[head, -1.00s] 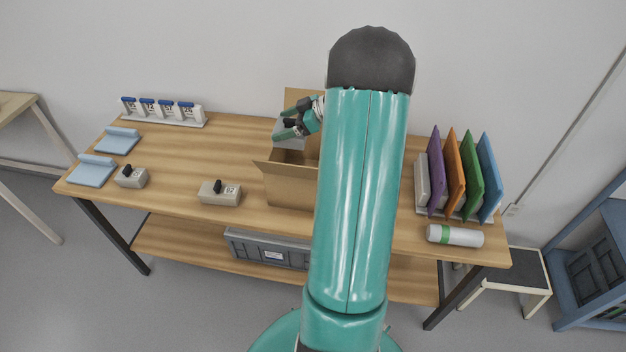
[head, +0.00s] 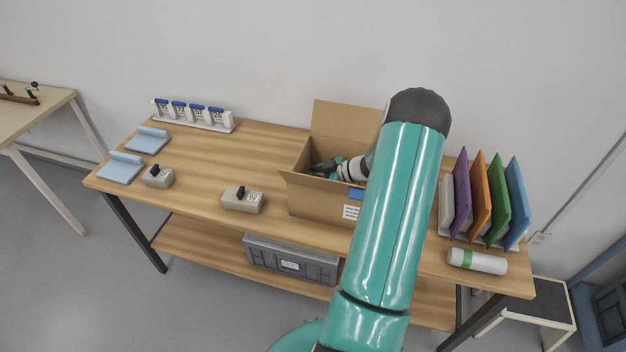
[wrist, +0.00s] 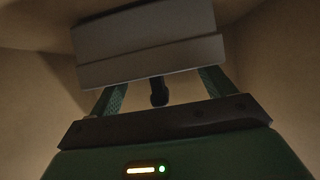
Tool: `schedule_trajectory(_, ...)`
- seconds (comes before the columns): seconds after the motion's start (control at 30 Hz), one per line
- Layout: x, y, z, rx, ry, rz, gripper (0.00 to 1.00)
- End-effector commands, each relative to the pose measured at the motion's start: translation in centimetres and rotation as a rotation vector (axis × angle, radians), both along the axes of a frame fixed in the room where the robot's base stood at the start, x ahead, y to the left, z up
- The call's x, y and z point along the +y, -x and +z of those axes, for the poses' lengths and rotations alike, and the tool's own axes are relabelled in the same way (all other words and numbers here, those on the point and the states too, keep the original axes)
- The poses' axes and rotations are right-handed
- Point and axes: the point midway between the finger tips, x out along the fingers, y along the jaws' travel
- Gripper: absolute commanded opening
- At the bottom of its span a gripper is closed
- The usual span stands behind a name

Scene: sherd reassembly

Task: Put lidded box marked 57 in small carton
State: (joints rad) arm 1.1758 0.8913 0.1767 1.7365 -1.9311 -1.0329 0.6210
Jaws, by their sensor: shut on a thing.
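The small carton (head: 315,200) is an open brown cardboard box on the wooden table, with its back flap upright and a white label on its front. My gripper (head: 318,170) is down inside the carton, partly hidden by the front wall. In the wrist view my gripper (wrist: 158,92) is shut on a grey lidded box (wrist: 150,48) with a dark knob between the fingers. The carton's brown walls surround it. No number shows on the held box, and in the head view it is hidden by the carton. I cannot tell whether it touches the carton floor.
A grey box marked 92 (head: 242,199) and another small grey box (head: 158,176) stand left of the carton. Light-blue holders (head: 121,167), a numbered rack (head: 193,115), upright coloured folders (head: 488,200) and a white roll (head: 477,261) are also on the table.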

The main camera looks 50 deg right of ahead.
Motion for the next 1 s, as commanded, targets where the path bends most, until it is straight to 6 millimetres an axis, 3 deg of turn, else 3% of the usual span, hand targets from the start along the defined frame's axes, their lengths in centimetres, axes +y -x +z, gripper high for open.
schedule_trajectory(0.37, 0.0, 0.0, -0.5, 0.0, 0.001, 0.0, 0.56)
schedule_trajectory(0.4, 0.0, 0.0, -0.5, 0.0, 0.001, 0.0, 0.9)
schedule_trajectory(0.47, 0.0, 0.0, -0.4, 0.0, 0.001, 0.0, 1.0)
schedule_trajectory(0.77, -0.1, 0.0, 0.0, -0.001, 0.002, 0.0, 1.0)
schedule_trajectory(1.0, -1.6, 2.8, 1.7, 0.001, 0.003, 0.0, 1.0)
